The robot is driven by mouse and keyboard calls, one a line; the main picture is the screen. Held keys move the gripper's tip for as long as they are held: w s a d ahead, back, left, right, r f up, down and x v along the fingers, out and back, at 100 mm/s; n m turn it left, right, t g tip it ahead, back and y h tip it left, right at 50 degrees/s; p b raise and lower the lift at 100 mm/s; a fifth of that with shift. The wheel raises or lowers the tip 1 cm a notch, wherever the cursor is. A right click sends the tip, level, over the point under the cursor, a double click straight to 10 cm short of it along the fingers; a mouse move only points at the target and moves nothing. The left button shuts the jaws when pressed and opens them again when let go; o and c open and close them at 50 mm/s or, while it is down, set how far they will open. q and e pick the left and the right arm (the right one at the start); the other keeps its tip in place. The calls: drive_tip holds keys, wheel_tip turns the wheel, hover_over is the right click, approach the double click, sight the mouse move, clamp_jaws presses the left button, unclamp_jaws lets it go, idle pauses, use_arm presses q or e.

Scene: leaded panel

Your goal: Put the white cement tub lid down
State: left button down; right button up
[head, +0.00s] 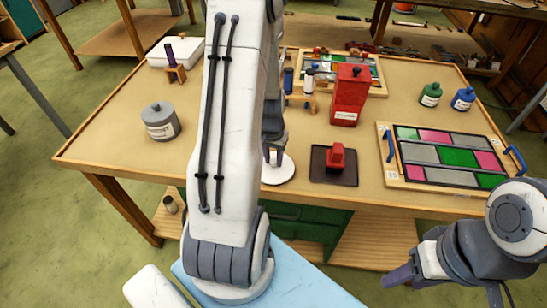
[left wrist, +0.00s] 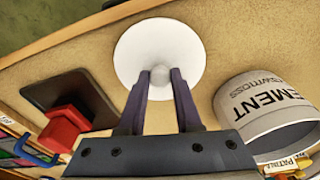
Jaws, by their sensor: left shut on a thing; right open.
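The white cement tub lid (head: 279,170) is a round disc near the table's front edge, partly hidden by my left arm in the head view. In the left wrist view the lid (left wrist: 160,40) shows whole, its knob between my left fingertips (left wrist: 158,76). My left gripper (head: 274,152) is shut on that knob. I cannot tell whether the lid touches the table. My right gripper (head: 400,276) is open and empty, off the front edge.
A dark mat (head: 333,178) with a red block (head: 336,157) lies just right of the lid. A red box (head: 349,98) stands behind it. A leaded panel (head: 440,158) with blue handles lies at right. Bare table (head: 110,145) shows around the tub.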

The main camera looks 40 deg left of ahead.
sight(272, 171)
use_arm(q)
drive_tip(key=shift+f, duration=0.1)
drive_tip(key=c, duration=0.6)
unclamp_jaws()
wheel_tip(272, 171, up, 12)
drive_tip(key=s, duration=0.1)
drive_tip(key=s+d+r+m+h, duration=0.1)
drive_tip(key=d+r+m, duration=0.15)
drive_tip(key=d, duration=0.75)
drive_tip(key=s+d+r+m, duration=0.2)
drive_tip(key=d+m, duration=0.1)
drive_tip(key=d, duration=0.8)
drive_tip(key=s+d+r+m+g, duration=0.1)
drive_tip(key=s+d+m, duration=0.5)
drive_tip(key=s+d, duration=0.4)
drive_tip(key=shift+s+r, duration=0.15)
drive_tip(key=shift+s, duration=0.9)
